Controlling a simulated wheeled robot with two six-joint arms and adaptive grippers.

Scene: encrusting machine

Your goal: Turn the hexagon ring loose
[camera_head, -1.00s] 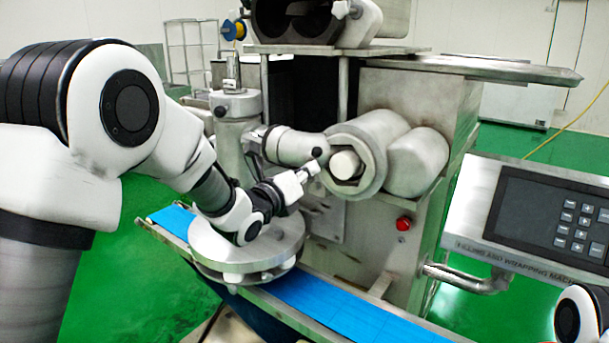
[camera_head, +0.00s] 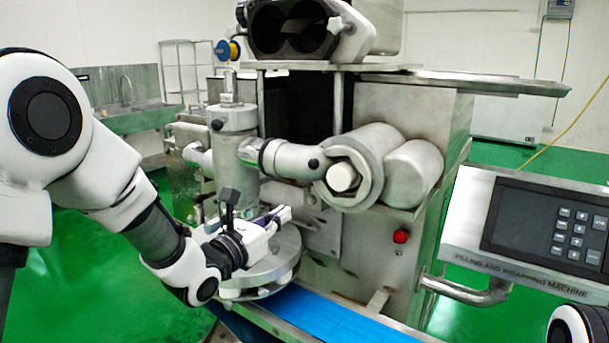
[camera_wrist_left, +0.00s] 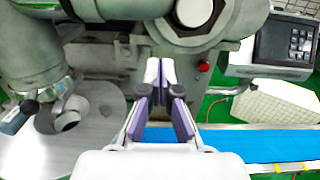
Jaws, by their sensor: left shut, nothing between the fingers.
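The grey metal hexagon ring (camera_head: 368,180) sits on the front end of the machine's horizontal cylinder, around a pale round knob (camera_head: 342,177). In the left wrist view the ring (camera_wrist_left: 192,39) shows at the top, partly cut off by the frame edge. My left gripper (camera_head: 283,214) is below and to the left of the ring, apart from it, over the round metal disc. In the left wrist view the left gripper (camera_wrist_left: 160,78) has its fingers closed with nothing between them. My right gripper is out of view.
The round metal disc (camera_head: 285,250) stands under my left gripper beside the blue conveyor belt (camera_head: 340,318). An elbow pipe (camera_head: 290,160) adjoins the ring on the left. A red button (camera_head: 401,236) and control panel (camera_head: 545,222) are to the right.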

